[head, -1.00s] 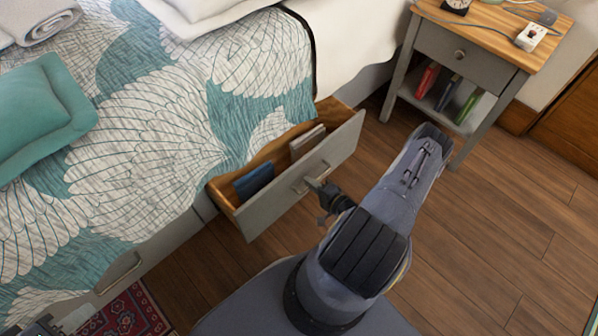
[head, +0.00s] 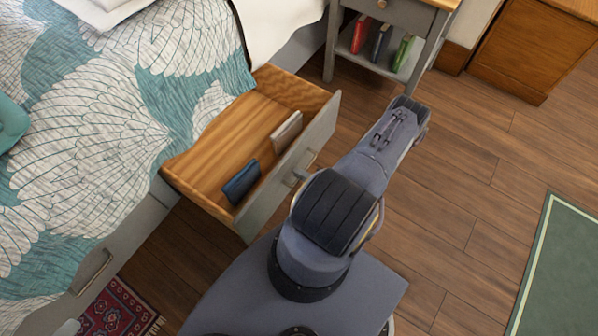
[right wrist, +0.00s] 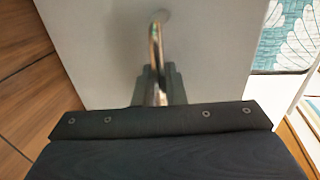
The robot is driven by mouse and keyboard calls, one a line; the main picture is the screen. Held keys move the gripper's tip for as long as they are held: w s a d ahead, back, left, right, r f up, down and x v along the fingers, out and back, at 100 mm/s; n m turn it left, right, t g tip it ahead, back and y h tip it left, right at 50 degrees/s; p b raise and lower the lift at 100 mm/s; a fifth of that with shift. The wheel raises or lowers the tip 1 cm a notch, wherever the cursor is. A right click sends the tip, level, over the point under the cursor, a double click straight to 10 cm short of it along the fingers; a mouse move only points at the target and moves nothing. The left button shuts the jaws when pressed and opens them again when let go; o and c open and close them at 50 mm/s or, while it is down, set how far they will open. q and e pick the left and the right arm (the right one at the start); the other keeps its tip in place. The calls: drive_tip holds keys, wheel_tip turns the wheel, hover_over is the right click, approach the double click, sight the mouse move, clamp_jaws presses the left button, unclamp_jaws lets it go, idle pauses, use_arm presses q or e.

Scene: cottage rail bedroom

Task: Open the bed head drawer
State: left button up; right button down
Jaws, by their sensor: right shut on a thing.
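The bed head drawer (head: 258,208) is pulled well out from under the bed, with a grey front and a wooden inside. A blue book (head: 240,182) and a pale book (head: 286,132) stand in it near the front panel. In the right wrist view, my right gripper (right wrist: 158,88) is shut on the metal drawer handle (right wrist: 155,45), with the pale drawer front (right wrist: 105,40) just beyond. In the head view my right arm covers most of that gripper. My left gripper is not in view.
The bed (head: 105,130) with a teal and white cover is at left. A grey nightstand (head: 392,14) with books on its shelf stands behind the drawer. Another closed drawer (head: 95,268) is at lower left by a red rug (head: 118,310).

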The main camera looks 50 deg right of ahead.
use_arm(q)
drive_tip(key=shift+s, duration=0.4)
use_arm(e)
drive_tip(key=shift+s, duration=0.5)
drive_tip(key=c, duration=1.6)
unclamp_jaws()
